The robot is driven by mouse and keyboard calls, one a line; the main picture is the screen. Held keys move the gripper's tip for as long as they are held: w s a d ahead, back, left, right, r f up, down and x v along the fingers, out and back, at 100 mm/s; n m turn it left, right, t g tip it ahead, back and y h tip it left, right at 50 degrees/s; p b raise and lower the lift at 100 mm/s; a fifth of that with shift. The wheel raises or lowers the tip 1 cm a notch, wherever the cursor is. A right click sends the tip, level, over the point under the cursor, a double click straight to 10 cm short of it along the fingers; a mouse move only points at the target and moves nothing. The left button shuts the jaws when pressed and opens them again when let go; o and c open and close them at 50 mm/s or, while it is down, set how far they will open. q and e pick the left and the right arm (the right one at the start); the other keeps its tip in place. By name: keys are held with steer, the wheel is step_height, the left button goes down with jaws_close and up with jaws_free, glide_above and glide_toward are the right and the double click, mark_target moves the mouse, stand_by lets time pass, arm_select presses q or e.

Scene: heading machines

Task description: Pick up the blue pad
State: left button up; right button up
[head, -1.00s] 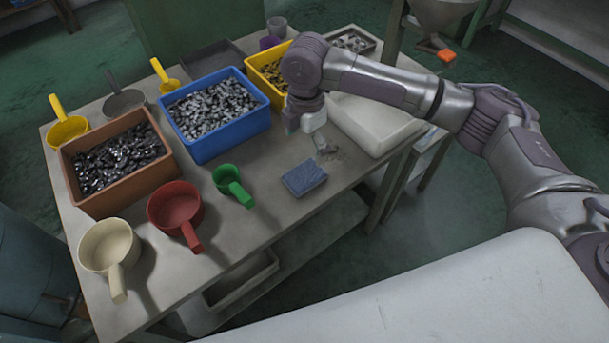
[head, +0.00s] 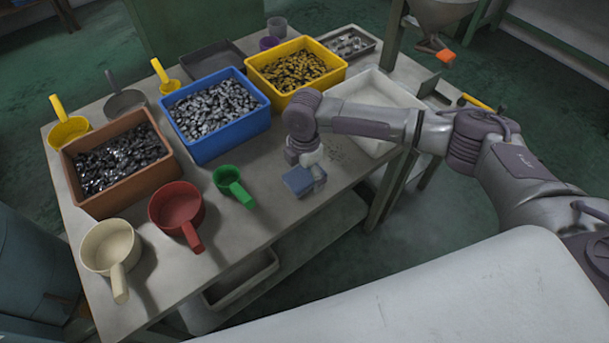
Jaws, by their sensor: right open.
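The blue pad (head: 298,181) lies on the grey table near its front right edge, to the right of the green scoop. My right gripper (head: 313,176) points down over the pad's right and far side, with its fingers at or very close to it. It is open; the fingers partly cover the pad, and I cannot tell whether they touch it. My left gripper is not in view.
The green scoop (head: 229,180) and red scoop (head: 176,207) stand left of the pad. The blue bin (head: 231,147) of metal parts, the yellow bin (head: 331,77) and a white tray (head: 401,94) stand behind. The table front (head: 262,223) is bare.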

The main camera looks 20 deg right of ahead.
mark_target(307, 175)
steer(key=shift+c, duration=0.3)
steer(key=c, duration=1.1)
steer(key=shift+c, duration=0.2)
steer(key=shift+r, duration=0.4)
steer(key=r, duration=0.3)
steer(key=shift+s+d+r, duration=0.25)
steer(key=shift+r, duration=0.1)
steer(key=s+d+r, duration=0.6)
steer(key=s, duration=0.3)
steer(key=shift+d+r+b, duration=0.25)
steer(key=shift+r+b, duration=0.05)
